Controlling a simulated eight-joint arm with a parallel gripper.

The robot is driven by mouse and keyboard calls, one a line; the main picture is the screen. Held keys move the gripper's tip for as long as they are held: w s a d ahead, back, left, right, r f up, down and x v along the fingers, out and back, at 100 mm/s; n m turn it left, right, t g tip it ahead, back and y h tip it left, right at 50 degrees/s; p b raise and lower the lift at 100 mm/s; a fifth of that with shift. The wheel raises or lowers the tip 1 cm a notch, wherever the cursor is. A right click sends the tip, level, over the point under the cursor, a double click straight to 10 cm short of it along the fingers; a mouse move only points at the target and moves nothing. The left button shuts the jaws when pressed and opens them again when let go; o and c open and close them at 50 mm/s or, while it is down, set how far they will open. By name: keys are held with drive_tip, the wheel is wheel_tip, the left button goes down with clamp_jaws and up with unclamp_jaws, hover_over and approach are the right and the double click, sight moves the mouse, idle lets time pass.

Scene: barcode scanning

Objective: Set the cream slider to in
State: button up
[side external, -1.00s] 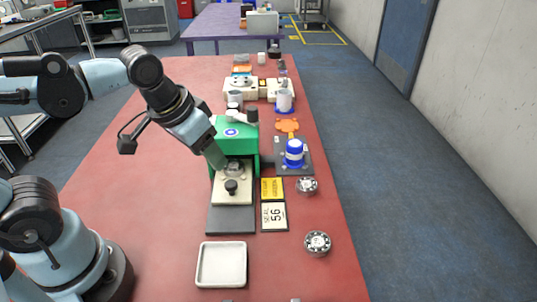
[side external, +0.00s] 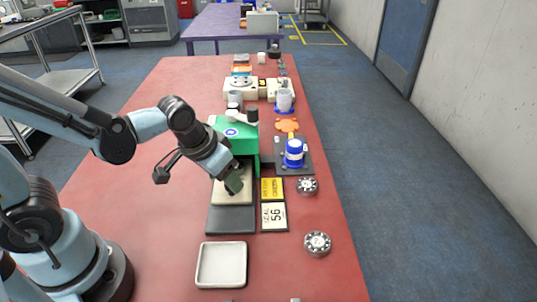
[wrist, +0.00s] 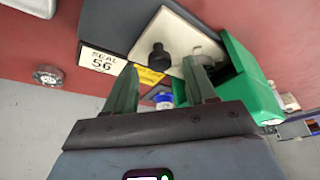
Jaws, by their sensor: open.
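The cream slider (side external: 221,197) is a flat plate lying on a dark grey base (side external: 231,219), with its far end at the green housing (side external: 237,137). In the wrist view the cream slider (wrist: 178,32) carries a black knob (wrist: 158,57) and a round pale part nearer the green housing (wrist: 248,80). My gripper (side external: 236,188) is over the slider and hides the knob in the side view. In the wrist view my gripper (wrist: 160,66) is open and empty, and the knob appears between the fingertips. Contact cannot be told.
A yellow label and a "SEAL 56" plate (side external: 273,216) lie right of the base. A blue-and-white container (side external: 294,153) and two round metal parts (side external: 317,243) stand further right. An empty white tray (side external: 221,264) sits in front. The red table is clear to the left.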

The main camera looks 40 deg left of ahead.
drive_tip(key=shift+x, duration=0.9)
clamp_jaws()
